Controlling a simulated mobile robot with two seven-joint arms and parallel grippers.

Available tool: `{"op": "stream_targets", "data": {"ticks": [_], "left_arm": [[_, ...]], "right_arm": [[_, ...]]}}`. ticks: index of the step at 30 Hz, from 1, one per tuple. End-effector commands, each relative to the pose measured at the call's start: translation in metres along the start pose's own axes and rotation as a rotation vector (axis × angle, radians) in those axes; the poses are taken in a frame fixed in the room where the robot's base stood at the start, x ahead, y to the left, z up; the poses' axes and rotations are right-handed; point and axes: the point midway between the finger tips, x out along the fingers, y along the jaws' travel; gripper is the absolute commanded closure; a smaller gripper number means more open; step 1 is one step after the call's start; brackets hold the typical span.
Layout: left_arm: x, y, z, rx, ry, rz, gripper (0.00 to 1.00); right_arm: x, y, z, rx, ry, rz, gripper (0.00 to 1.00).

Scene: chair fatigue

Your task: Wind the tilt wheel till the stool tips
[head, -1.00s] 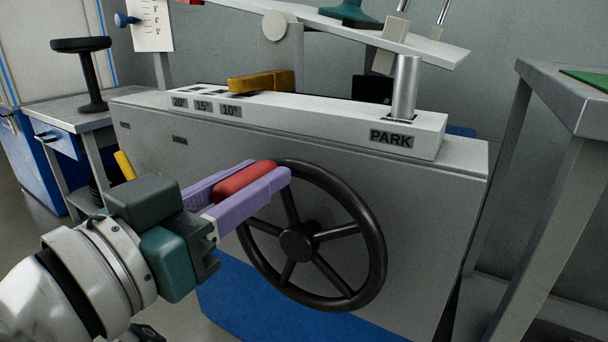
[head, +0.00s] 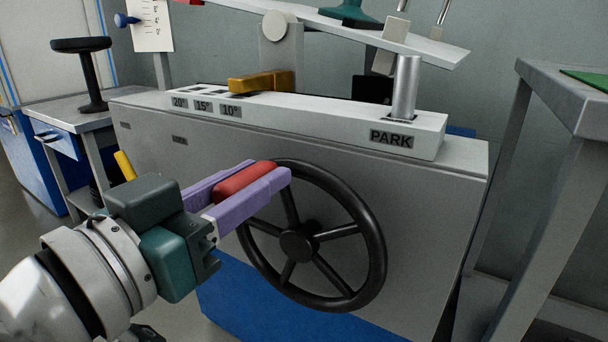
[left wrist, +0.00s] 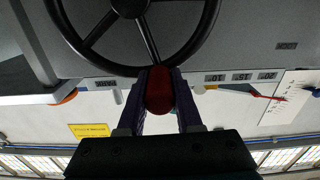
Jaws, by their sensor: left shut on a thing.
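The black tilt wheel (head: 375,255) stands on the front of a grey cabinet, and part of it shows in the left wrist view (left wrist: 95,35). Its red handle (head: 246,180) is at the wheel's upper left. My left gripper (head: 268,172) is shut on this handle, with one purple finger on each side; the left wrist view shows the red handle (left wrist: 158,92) between them. Above the cabinet a pale plate (head: 425,50) slopes down to the right. A teal base (head: 348,14) sits on it, cut off by the top edge. My right gripper is not in view.
A yellow lever (head: 262,81) lies by the 10° label on the cabinet top. A grey post (head: 405,88) rises beside the PARK label (head: 391,138). A black stool-like piece (head: 90,75) stands on the left bench. A grey table (head: 560,95) stands close on the right.

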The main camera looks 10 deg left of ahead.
Motion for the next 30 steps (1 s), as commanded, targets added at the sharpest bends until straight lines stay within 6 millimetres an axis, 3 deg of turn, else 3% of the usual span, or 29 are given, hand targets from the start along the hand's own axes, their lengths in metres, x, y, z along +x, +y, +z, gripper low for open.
{"op": "stream_targets", "data": {"ticks": [9, 18, 28, 29, 30], "left_arm": [[0.0, 0.0, 0.0, 0.003, 0.0, 0.0, 1.0], [0.0, 0.018, -0.007, 0.19, -0.003, -0.001, 1.0], [0.0, 0.02, -0.003, 0.22, 0.001, 0.0, 1.0], [0.0, 0.02, -0.003, 0.22, 0.001, 0.0, 0.64], [0.0, 0.02, -0.003, 0.22, 0.001, 0.0, 0.6]], "right_arm": [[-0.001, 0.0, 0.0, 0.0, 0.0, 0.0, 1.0], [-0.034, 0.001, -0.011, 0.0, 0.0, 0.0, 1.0], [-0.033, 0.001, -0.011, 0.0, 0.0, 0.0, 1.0], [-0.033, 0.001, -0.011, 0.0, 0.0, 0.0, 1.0], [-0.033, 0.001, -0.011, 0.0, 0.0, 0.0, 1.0]]}}
